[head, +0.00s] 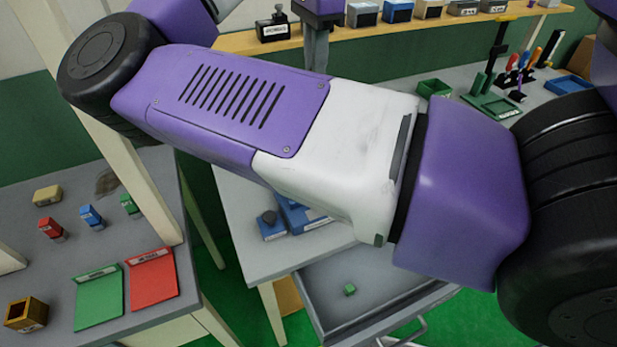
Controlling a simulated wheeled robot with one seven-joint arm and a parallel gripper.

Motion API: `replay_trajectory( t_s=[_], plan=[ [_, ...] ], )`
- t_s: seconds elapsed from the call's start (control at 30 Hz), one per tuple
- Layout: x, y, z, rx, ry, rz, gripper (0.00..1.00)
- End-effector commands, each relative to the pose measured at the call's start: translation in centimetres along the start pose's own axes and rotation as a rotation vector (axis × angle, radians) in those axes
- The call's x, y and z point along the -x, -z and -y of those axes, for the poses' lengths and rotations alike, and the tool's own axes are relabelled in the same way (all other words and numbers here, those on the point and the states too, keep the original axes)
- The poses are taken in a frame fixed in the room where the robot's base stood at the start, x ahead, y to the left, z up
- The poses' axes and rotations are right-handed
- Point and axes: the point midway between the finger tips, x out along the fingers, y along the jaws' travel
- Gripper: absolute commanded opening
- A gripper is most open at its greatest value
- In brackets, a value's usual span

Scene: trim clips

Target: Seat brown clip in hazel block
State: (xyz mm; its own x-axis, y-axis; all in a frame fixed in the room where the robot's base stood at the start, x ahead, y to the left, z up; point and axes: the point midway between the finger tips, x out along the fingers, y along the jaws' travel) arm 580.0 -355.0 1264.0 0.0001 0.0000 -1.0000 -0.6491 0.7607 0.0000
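My gripper is out of view; my purple and white arm crosses the middle of the head view and hides much of the bench behind it. No clip that I can surely call brown shows. A brown block (26,314) with a dark square opening on top stands at the lower left on the left table; it may be the hazel block, but I cannot read its label. A tan block (47,194) lies farther back on the same table.
The left table (55,270) also holds red (50,228), blue (91,217) and green (129,205) pieces, a green panel (99,299) and a red panel (152,279). A shelf (350,34) carries several boxes.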

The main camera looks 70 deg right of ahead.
Motion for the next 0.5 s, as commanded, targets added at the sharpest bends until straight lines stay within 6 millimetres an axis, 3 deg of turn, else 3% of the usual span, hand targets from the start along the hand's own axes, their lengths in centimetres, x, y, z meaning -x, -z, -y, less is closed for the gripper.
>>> replay_trajectory(
  t_s=[0.2, 0.5],
  plan=[
    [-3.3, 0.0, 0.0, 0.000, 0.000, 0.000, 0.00],
    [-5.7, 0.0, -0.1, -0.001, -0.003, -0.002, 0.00]
  ],
)
